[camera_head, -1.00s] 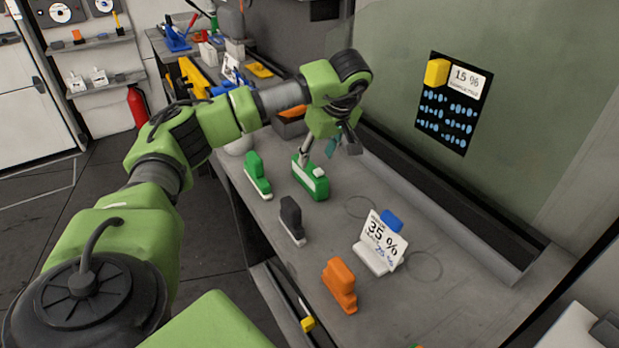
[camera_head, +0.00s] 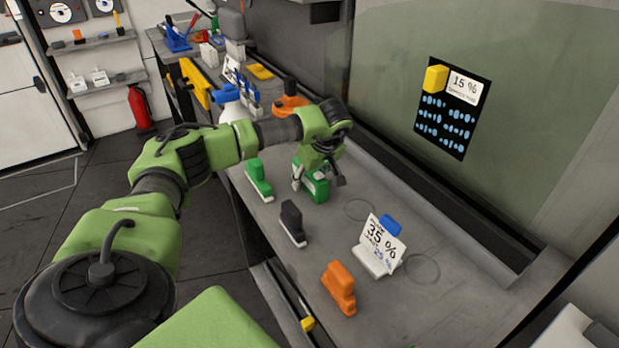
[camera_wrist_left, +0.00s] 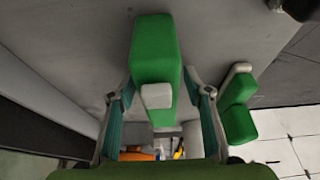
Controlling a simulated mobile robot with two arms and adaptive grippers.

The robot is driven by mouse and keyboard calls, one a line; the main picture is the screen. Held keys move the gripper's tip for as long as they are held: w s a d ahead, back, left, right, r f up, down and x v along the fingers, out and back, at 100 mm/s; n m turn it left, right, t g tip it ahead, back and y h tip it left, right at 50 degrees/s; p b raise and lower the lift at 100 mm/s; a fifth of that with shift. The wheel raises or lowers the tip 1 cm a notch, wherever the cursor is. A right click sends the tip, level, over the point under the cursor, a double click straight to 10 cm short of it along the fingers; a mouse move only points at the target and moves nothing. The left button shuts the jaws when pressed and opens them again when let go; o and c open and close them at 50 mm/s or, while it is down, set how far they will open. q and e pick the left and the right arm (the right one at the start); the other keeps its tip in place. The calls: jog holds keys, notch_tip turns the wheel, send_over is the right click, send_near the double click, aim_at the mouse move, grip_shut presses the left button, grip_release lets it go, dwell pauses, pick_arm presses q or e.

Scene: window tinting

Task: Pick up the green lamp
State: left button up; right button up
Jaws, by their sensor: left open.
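The green lamp (camera_head: 318,190), a boxy green block with a small white part, stands on the grey workbench. My left gripper (camera_head: 318,180) is over it, pointing down, with its fingers apart. In the left wrist view the green lamp (camera_wrist_left: 153,50) lies between the two open fingers (camera_wrist_left: 160,82), one on each side. The fingers do not visibly clamp it. Part of the lamp is hidden by the gripper in the head view. My right gripper is in neither view.
A second green tool (camera_head: 258,180) stands close by on the left. A black tool (camera_head: 292,222), an orange tool (camera_head: 339,287) and a 35 % sign (camera_head: 382,242) stand nearer on the bench. A window ledge (camera_head: 450,200) borders the right side.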

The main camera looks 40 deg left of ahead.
pick_arm(q)
grip_shut()
jog(key=shift+r, duration=0.1)
